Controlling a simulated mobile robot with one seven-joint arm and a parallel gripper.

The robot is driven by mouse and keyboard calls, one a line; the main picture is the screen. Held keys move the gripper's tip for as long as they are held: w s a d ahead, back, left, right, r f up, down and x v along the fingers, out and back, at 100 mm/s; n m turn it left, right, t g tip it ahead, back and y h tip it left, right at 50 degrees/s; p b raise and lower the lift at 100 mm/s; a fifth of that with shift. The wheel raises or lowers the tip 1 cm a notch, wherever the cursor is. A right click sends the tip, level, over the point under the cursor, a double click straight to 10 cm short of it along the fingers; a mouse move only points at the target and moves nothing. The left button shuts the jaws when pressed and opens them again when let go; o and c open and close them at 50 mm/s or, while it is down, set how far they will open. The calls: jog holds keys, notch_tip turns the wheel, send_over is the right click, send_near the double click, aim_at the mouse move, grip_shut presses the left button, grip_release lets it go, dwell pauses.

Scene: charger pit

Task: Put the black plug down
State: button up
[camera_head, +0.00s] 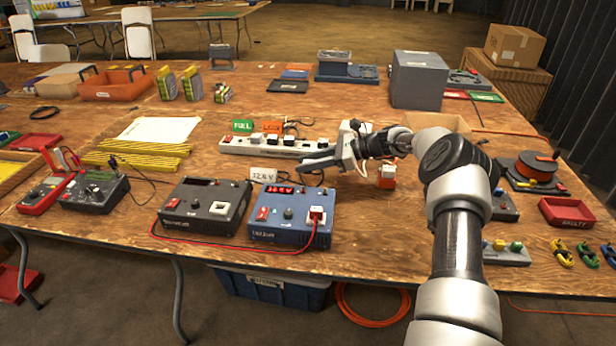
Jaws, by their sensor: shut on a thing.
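My gripper (318,163) reaches in from the right, low over the middle of the table (370,235), just in front of the white power strip (232,146). It is shut on a small dark thing, the black plug, which is mostly hidden by the fingers. A black cable (312,180) hangs or lies just below the fingertips. Several plugs sit along the power strip, some dark and some light. The gap between the held plug and the table cannot be judged.
An orange and white block (387,174) stands right of my gripper. Bare wood lies front right of the blue box.

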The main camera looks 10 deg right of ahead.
aim_at(308, 173)
jog(key=shift+f+b, duration=0.4)
jog(key=shift+f, duration=1.4)
jog(key=shift+f, duration=0.1)
jog(key=o, duration=1.1)
jog(key=shift+r, duration=0.2)
jog(key=p+v, duration=0.2)
jog(key=v, duration=1)
jog(key=shift+f, duration=0.1)
